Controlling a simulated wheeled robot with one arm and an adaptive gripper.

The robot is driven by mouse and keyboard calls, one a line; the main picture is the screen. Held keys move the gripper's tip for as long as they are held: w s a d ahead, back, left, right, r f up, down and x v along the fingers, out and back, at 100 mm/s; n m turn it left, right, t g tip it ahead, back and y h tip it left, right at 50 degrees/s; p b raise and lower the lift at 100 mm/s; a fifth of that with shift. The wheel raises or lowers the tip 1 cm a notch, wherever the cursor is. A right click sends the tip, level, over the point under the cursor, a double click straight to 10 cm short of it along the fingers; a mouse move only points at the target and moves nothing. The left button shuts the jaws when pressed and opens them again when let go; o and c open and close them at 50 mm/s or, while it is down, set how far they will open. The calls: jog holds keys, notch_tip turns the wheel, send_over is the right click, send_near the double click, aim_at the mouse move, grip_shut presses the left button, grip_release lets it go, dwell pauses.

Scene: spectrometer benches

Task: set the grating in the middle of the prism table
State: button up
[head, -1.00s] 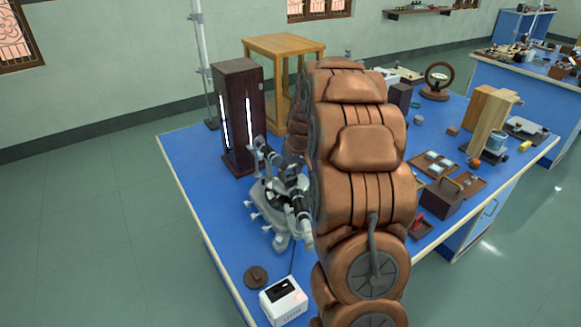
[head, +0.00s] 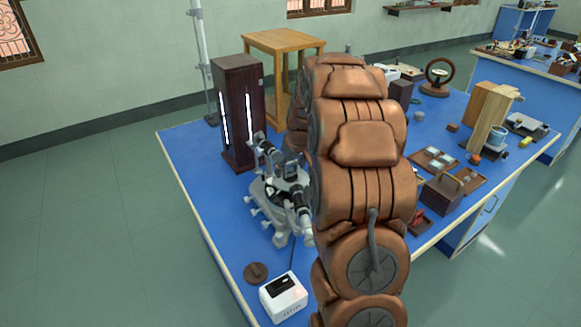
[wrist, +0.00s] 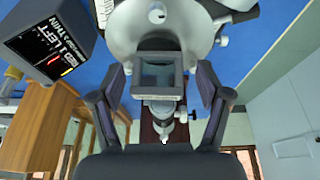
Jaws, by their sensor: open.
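The spectrometer (head: 268,208) stands on the blue bench, left of my arm in the head view. A small dark-framed square plate, which looks like the grating (head: 291,170), is upright over its middle. In the wrist view the grating (wrist: 158,74) shows between my fingers, with a gap on each side. My gripper (wrist: 160,92) is open, its two fingers spread around the grating and apart from it. The round grey part beyond it looks like the prism table (wrist: 160,22). I cannot tell how well the grating is centred. My arm hides the gripper in the head view.
A tall dark lamp housing (head: 238,115) with bright slits stands behind the spectrometer. A white box (head: 284,297) and brown disc (head: 256,273) lie near the front edge. A wooden frame stand (head: 280,45) is behind. A carry box (head: 441,195) and trays are right of my arm.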

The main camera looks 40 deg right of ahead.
jog(key=b+v, duration=0.3)
jog(key=v, duration=0.9)
jog(key=s+a+f+g+y, duration=0.1)
jog(key=s+a+g, duration=0.1)
jog(key=s+a, duration=0.65)
jog(key=s+a+f+g, duration=0.1)
jog(key=s+a, duration=0.5)
jog(key=a, duration=0.5)
jog(key=s+a+f+g, duration=0.1)
jog(key=s+a, duration=0.3)
jog(key=s, duration=0.6)
jog(key=s+a+f+g, duration=0.1)
jog(key=s+a+f, duration=0.3)
jog(key=s, duration=0.6)
jog(key=shift+f+n+g+h, duration=0.3)
jog(key=shift+n+g, duration=0.1)
jog(key=shift+d, duration=0.1)
